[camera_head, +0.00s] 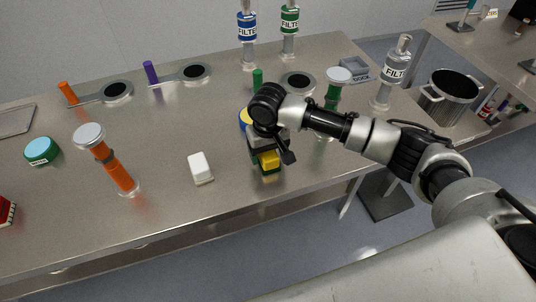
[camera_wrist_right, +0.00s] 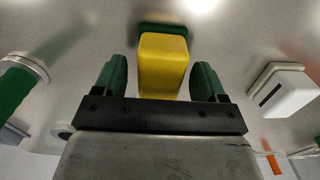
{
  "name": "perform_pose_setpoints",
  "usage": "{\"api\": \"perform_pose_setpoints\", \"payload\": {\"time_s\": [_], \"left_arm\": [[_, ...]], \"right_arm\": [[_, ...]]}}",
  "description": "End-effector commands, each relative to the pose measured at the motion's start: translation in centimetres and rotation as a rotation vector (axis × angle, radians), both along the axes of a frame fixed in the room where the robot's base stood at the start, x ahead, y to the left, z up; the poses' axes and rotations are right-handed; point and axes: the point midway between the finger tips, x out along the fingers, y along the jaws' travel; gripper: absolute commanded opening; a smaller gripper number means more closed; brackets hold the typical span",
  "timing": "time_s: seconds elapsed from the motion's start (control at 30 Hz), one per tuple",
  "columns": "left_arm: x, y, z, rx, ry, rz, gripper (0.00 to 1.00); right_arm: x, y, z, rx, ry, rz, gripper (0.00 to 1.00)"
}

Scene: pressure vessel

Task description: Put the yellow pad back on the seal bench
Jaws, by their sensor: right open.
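The yellow pad (camera_head: 269,160) is a small block on the metal bench (camera_head: 225,215), near its front edge. In the right wrist view the yellow pad (camera_wrist_right: 163,62) has a dark green part at its far end. My right gripper (camera_head: 262,150) is over the pad, and its hand hides part of it. In the right wrist view the two green fingers of my right gripper (camera_wrist_right: 160,82) are apart, one on each side of the pad, with gaps showing. My left gripper is not in view.
A white block (camera_head: 201,168) lies left of the pad. A green-stemmed piece (camera_head: 334,92) and a filter bottle (camera_head: 391,78) stand right. A steel pot (camera_head: 447,97) is beyond.

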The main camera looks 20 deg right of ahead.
Motion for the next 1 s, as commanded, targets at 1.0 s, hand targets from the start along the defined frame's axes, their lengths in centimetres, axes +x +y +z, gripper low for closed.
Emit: {"api": "perform_pose_setpoints", "payload": {"time_s": [1.0], "left_arm": [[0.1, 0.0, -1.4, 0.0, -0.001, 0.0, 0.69]], "right_arm": [[0.0, 0.1, 10.8, 0.002, 0.0, 0.0, 0.72]]}}
